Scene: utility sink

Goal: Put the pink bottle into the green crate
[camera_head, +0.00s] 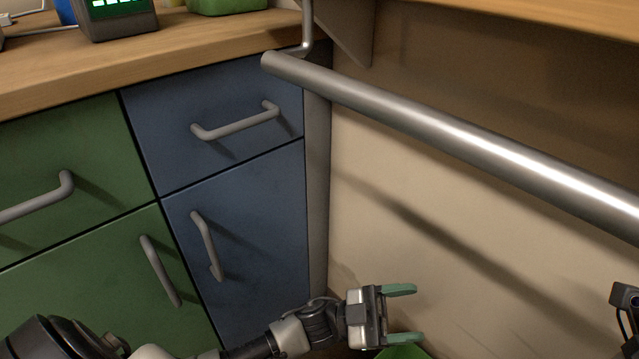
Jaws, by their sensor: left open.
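My left gripper (414,313) is at the bottom centre, its two green fingers apart and pointing right, with nothing between them. Just below it, a bright green thing (405,353) is cut off by the bottom edge; I cannot tell whether it is the green crate. Another green thing (226,5) stands on the wooden counter at the top and is cut off by the top edge. No pink bottle shows in this view.
A thick metal rail (450,130) slants across the upper right. Blue drawers (225,170) and green drawers (70,150) with grey handles are at the left. A dark device with a lit display (117,20) stands on the counter (190,45). Beside the gripper is a beige wall (440,200).

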